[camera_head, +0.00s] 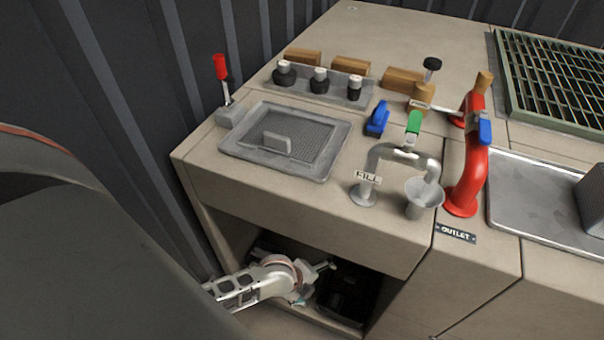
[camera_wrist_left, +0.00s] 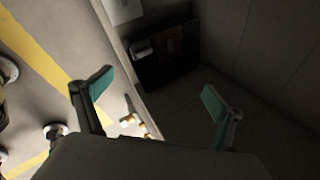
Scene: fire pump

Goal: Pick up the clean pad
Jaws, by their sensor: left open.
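My left gripper (camera_head: 316,282) reaches into the mouth of the open compartment under the counter. In the left wrist view its teal-tipped fingers (camera_wrist_left: 156,92) are spread wide with nothing between them. A dark tray (camera_head: 342,297) lies inside the compartment just past the fingers. The tray also shows in the wrist view (camera_wrist_left: 180,65), with a small light block (camera_wrist_left: 142,48) at its near-left part. The block is dim, and I cannot tell whether it is the clean pad. A grey upright plate (camera_head: 277,143) stands on the mesh tray (camera_head: 231,148) on the counter. My right gripper is not in view.
The counter front (camera_head: 300,232) overhangs the compartment closely above my left wrist. On top are a red-handled lever (camera_head: 221,70), a fill pipe (camera_head: 380,160), a cup (camera_head: 423,195) and a red outlet pipe (camera_head: 468,180). A pale box (camera_wrist_left: 123,10) shows beside the dark tray.

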